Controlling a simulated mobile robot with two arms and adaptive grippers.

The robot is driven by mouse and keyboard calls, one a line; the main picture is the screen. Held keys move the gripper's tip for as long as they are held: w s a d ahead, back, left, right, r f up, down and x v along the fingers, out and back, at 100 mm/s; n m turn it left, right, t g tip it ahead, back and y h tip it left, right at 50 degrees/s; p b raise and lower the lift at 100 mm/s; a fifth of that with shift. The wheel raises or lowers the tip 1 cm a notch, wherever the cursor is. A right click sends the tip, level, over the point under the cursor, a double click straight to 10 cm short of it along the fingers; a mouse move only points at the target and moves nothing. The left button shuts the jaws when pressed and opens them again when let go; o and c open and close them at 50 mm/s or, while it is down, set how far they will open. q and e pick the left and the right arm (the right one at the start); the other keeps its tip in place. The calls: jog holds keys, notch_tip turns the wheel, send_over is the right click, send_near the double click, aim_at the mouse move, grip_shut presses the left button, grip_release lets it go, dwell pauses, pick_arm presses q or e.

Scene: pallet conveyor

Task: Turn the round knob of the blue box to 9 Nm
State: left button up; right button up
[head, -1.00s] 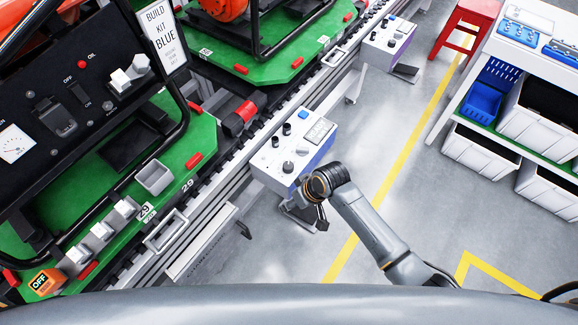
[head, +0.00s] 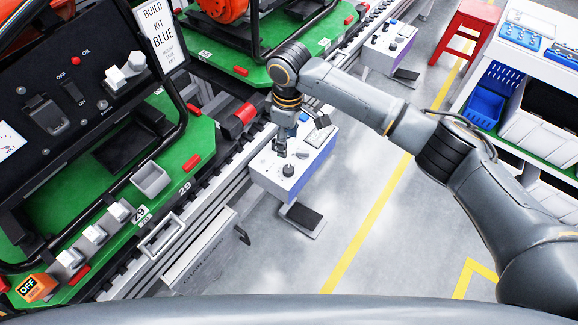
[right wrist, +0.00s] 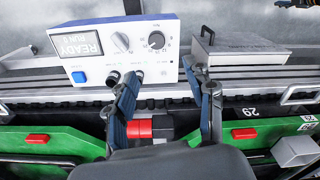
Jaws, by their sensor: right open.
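The blue box (head: 300,172) stands beside the conveyor, with a white top panel and blue sides. Its round black knob (head: 288,170) is near the front of the panel. In the right wrist view the box (right wrist: 88,53) shows this knob (right wrist: 156,40) with a scale around it. The scale figures and pointer are too small to read. A smooth grey knob (right wrist: 121,42) sits left of it. My right gripper (head: 281,152) points down over the panel, close to the round knob. In the right wrist view my gripper (right wrist: 160,72) is open and empty, its fingers apart. My left gripper is out of view.
The conveyor rail (head: 215,185) with green pallets (head: 200,145) runs alongside. A second similar box (head: 388,42) stands farther back.

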aim_at(289, 169)
jog(key=f, duration=1.3)
jog(key=shift+w+d+f, duration=0.1)
jog(key=shift+w+d, duration=0.1)
grip_shut()
